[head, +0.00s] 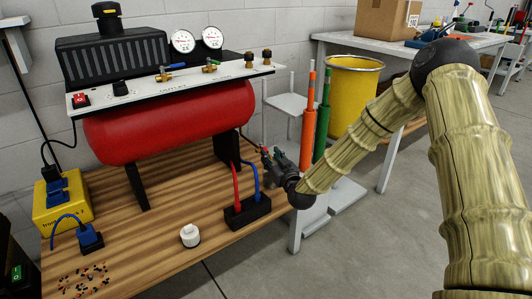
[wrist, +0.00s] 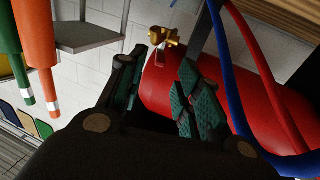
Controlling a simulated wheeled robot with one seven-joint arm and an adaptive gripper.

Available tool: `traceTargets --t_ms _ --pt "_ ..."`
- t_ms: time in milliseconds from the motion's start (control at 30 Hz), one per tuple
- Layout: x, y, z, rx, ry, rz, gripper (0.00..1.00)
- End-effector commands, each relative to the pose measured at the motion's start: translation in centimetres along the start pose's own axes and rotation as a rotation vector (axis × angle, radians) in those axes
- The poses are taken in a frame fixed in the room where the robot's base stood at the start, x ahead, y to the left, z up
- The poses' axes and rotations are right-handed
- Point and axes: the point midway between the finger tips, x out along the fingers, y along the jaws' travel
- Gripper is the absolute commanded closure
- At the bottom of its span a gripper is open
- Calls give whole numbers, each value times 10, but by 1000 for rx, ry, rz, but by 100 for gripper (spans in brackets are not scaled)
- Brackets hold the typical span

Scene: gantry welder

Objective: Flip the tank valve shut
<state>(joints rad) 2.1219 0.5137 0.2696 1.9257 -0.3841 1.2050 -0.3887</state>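The red tank (head: 170,120) lies on its legs on a wooden bench. In the wrist view the tank (wrist: 157,90) shows behind my fingers. A brass valve (wrist: 165,37) shows by the tank's end, beyond my fingertips and apart from them; its lever position is hard to tell. I cannot make out this valve in the head view. My gripper (head: 268,153) is low, right of the tank's right end. In the wrist view my gripper (wrist: 158,75) is open, with teal pads apart and nothing between them.
Red and blue cables rise from a black block (head: 247,210) near my gripper. Orange (head: 308,120) and green (head: 322,125) cylinders stand close behind my arm. A white knob (head: 190,235) sits on the bench.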

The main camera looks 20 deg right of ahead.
Motion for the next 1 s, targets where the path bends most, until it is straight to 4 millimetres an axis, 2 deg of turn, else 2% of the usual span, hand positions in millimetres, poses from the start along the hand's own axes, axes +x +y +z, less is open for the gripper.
traceTargets --t_ms 200,400,833,1000 --pt "35 2 2 0 2 3 66" --pt "54 2 1 1 0 3 66" --pt "61 3 0 1 -1 3 66" --pt "61 3 0 1 -1 3 97"
